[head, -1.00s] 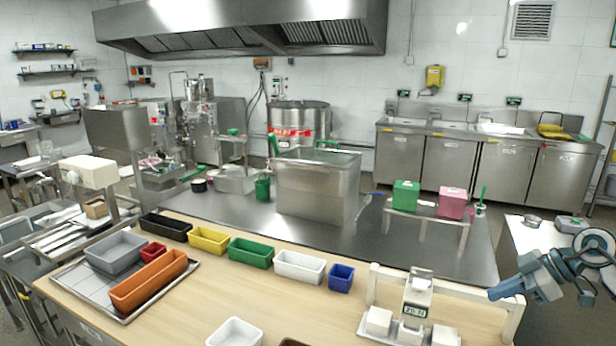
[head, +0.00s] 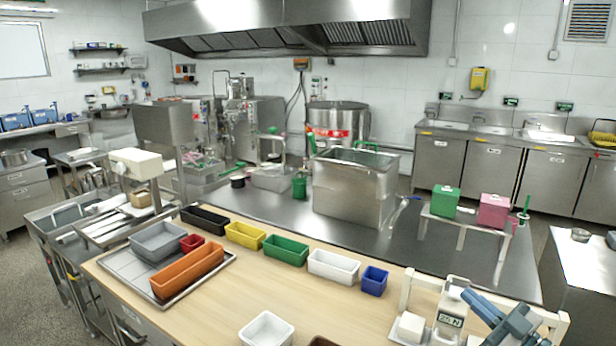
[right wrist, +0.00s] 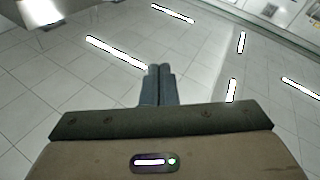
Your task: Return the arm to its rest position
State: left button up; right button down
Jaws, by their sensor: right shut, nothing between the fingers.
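My right gripper (head: 468,294) comes in at the lower right of the head view, in front of the small weighing device (head: 452,318) and the white frame on the wooden worktop (head: 215,305). In the right wrist view its two blue-grey fingers (right wrist: 158,84) lie together with nothing between them. They point towards a pale tiled surface with bright light strips. Most of the right arm is cut off by the lower edge of the head view. My left gripper is not in view.
A white rail frame (head: 408,290) stands at the worktop's right end, close to my right gripper. Coloured bins, including a blue one (head: 374,281), line the worktop. A green box (head: 445,201) and a pink box (head: 493,210) stand on a rack behind.

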jog(key=s+d+f+m+g+h, duration=0.1)
jog(key=s+f+m+g+h, duration=0.1)
jog(key=s+f+m+h, duration=0.5)
jog(key=s+d+f+m+g+h, duration=0.2)
jog(key=s+f+m+h, duration=0.3)
jog(key=f+h, duration=0.4)
jog(key=s+a+f+n+g+y, duration=0.2)
jog(key=s+a+f+g, duration=0.35)
jog(key=s, duration=0.35)
jog(key=s+a+f+n+g+y, duration=0.15)
jog(key=s+a+f+g, duration=0.35)
jog(key=s, duration=0.5)
jog(key=d+f, duration=0.2)
jog(key=f, duration=1.3)
jog(key=d+f, duration=0.2)
jog(key=f, duration=1.3)
jog(key=s+d+f+g+b, duration=0.1)
jog(key=s+f, duration=1.7)
jog(key=f, duration=0.3)
jog(key=shift+s+d+m+g, duration=0.2)
jog(key=shift+d+m+g, duration=0.15)
jog(key=shift+m, duration=0.1)
